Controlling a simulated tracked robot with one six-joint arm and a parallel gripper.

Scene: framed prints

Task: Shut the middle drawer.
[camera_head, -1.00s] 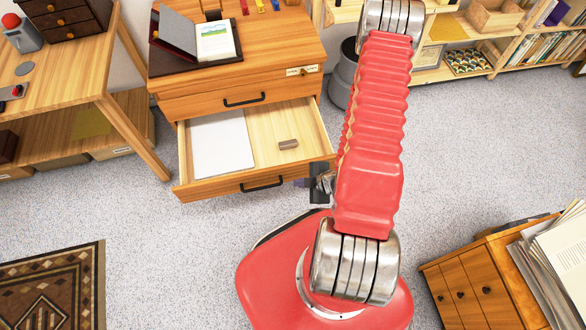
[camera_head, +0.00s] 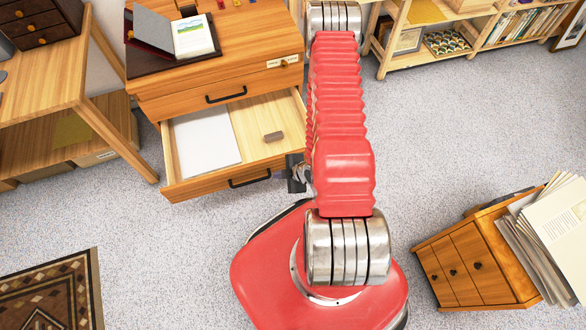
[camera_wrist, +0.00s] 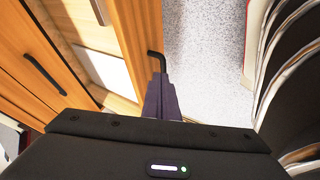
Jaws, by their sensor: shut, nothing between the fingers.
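The wooden cabinet (camera_head: 262,38) has a pulled-out drawer (camera_head: 228,185) with a black bar handle (camera_head: 250,181). A shut drawer front with its own handle (camera_head: 226,95) is above it. My gripper (camera_head: 292,173) is shut and empty, by the right end of the drawer front; my arm partly hides that side. In the wrist view, my fingertips (camera_wrist: 160,82) point at the outer face of the drawer front (camera_wrist: 140,40), close to its handle (camera_wrist: 156,59). I cannot tell if they touch.
A wooden desk (camera_head: 60,85) stands left of the cabinet. A low shelf unit (camera_head: 430,62) is at the back right. A small wooden chest (camera_head: 470,270) with papers on it is at the front right. A rug (camera_head: 50,295) lies at the front left. Grey floor between is clear.

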